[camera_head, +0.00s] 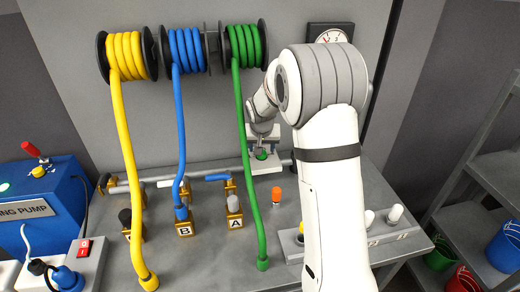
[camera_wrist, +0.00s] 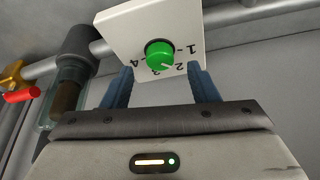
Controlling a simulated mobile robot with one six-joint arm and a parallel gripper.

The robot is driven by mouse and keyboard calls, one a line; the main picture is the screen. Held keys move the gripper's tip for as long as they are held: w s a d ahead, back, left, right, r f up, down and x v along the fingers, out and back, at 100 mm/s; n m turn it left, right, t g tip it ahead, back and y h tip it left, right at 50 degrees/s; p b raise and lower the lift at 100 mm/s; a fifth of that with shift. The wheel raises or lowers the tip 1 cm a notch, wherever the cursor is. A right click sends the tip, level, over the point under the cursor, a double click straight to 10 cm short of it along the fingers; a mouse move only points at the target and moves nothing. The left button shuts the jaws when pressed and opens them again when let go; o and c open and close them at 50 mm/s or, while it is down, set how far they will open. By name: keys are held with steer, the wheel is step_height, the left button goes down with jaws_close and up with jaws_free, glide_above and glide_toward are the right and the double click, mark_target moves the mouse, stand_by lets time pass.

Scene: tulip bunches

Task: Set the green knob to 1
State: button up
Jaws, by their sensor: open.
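The green knob (camera_wrist: 159,54) sits on a white dial plate (camera_wrist: 124,27) with the numbers 1 to 4 around its edge, seen upside down in the wrist view. A pale mark on the knob's lower right edge appears to point between 2 and 3. My gripper (camera_wrist: 160,70) is open, with one blue-grey finger on each side of the knob's lower part and gaps between. Contact with the knob is not visible. In the head view my gripper (camera_head: 263,135) is above the green knob (camera_head: 262,154), which my arm partly crowds.
Yellow (camera_head: 120,150), blue (camera_head: 180,120) and green (camera_head: 246,150) hoses hang from reels to the grey bench (camera_head: 210,255). An orange-capped piece (camera_head: 276,194) stands near the dial. A pipe and a clear cylinder (camera_wrist: 66,95) are left of the gripper in the wrist view.

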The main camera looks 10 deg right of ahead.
steer(key=shift+x, duration=1.8)
